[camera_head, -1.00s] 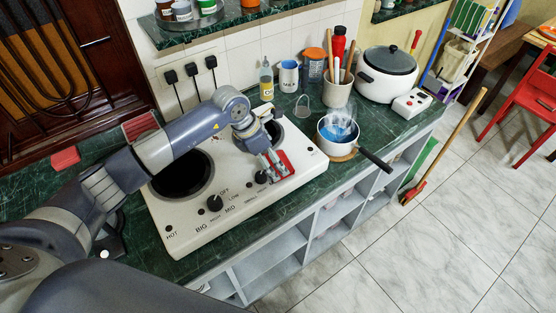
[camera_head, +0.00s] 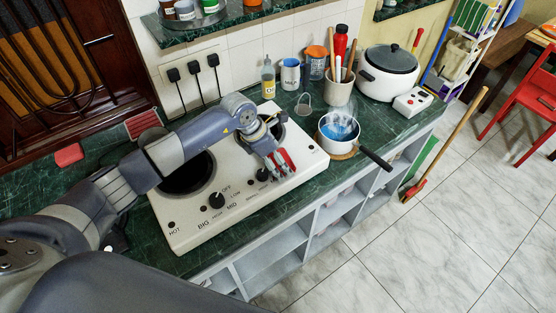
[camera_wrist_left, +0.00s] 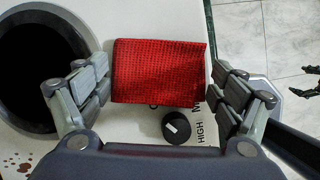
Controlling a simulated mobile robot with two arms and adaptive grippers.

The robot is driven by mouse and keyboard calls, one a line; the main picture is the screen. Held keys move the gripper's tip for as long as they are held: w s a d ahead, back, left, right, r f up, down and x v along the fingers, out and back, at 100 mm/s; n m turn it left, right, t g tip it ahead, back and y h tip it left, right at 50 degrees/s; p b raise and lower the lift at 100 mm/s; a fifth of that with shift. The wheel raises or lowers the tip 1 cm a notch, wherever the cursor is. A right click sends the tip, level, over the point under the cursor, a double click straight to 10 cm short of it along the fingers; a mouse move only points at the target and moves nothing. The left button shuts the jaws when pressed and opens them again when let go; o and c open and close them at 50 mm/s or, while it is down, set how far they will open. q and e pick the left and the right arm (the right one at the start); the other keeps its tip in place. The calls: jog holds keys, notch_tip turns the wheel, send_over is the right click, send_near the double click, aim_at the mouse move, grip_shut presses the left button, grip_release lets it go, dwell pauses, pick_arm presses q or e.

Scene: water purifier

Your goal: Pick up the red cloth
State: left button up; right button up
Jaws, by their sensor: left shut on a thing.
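The red cloth (camera_head: 287,158) is at the front right of the white stove top. It shows as a flat, textured red rectangle in the left wrist view (camera_wrist_left: 158,72). My left gripper (camera_head: 281,161) is above the front right of the stove, shut on the cloth. In the left wrist view, the fingers of this gripper (camera_wrist_left: 159,88) sit at the cloth's left and right edges. In the head view the fingers hide part of the cloth. I cannot tell whether the cloth is clear of the stove.
The white stove (camera_head: 245,203) has black knobs near the gripper. A bottle (camera_head: 268,79), mugs, a utensil holder (camera_head: 339,91) and a rice cooker (camera_head: 388,72) stand behind. A red block (camera_head: 68,154) lies at left.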

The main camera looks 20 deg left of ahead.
pick_arm(q)
jog(key=shift+r, duration=0.3)
jog(key=r, duration=0.1)
jog(key=b, duration=0.1)
jog(key=r+b, duration=0.1)
jog(key=shift+s+d+r, duration=0.3)
jog(key=shift+s+r, duration=0.05)
jog(key=s+d+r+b, duration=0.1)
jog(key=s+d+b, duration=0.4)
jog(key=s+d, duration=0.4)
jog(key=shift+s+r, duration=0.35)
jog(key=shift+s, duration=1.15)
